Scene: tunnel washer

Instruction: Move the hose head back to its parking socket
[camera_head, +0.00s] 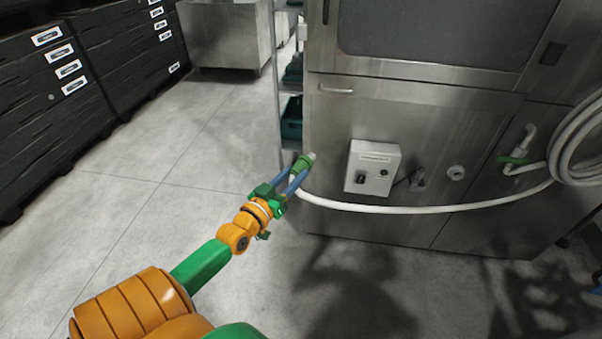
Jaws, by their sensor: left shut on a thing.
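My left gripper (297,174) is shut on the green hose head (302,164), which has a pale tip pointing up and to the right. The hose head is held in front of the left edge of the steel washer, left of the control box. The white hose (400,209) runs from it in a sagging curve to the right. My right gripper is not in view.
The white control box (372,167) sticks out from the washer front (420,115). A dark fitting (417,180) is right of it. A green-handled valve (513,160) and coiled hose (582,140) are at the right. Black crates (40,110) stand left. The floor between is clear.

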